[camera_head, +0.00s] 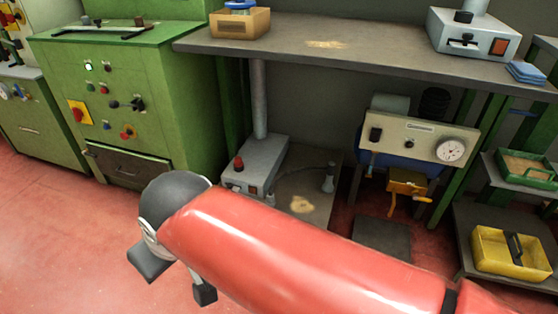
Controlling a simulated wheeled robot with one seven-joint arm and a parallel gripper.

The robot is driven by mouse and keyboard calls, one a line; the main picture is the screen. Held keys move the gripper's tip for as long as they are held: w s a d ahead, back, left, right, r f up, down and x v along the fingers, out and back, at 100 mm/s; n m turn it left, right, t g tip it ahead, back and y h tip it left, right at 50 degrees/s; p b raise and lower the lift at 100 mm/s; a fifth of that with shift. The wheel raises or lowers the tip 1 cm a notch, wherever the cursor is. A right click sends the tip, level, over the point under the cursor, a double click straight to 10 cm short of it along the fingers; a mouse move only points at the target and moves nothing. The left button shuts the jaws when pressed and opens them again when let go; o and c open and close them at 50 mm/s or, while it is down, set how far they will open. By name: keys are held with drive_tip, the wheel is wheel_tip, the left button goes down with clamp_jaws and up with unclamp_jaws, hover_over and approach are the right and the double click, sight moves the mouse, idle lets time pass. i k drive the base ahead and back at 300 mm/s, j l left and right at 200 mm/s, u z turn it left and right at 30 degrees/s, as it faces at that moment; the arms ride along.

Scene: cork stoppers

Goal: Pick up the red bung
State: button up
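No red bung can be made out for certain. A small red piece (239,163) stands on the grey box-shaped device (255,165) under the bench; it is too small to tell whether it is a bung or a knob. My red arm crosses the lower foreground from the right and may hide things behind it. My gripper (178,278) is at its dark end, lower left of the grey device and well apart from it. Its two dark fingers are spread, with nothing visible between them.
A grey bench (370,50) carries a wooden box (240,23) and a white device (474,38). A green machine cabinet (150,90) stands at left. A yellow tray (508,252) sits at lower right. The red floor at lower left is clear.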

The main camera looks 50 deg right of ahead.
sight(238, 163)
drive_tip(key=z, duration=1.3)
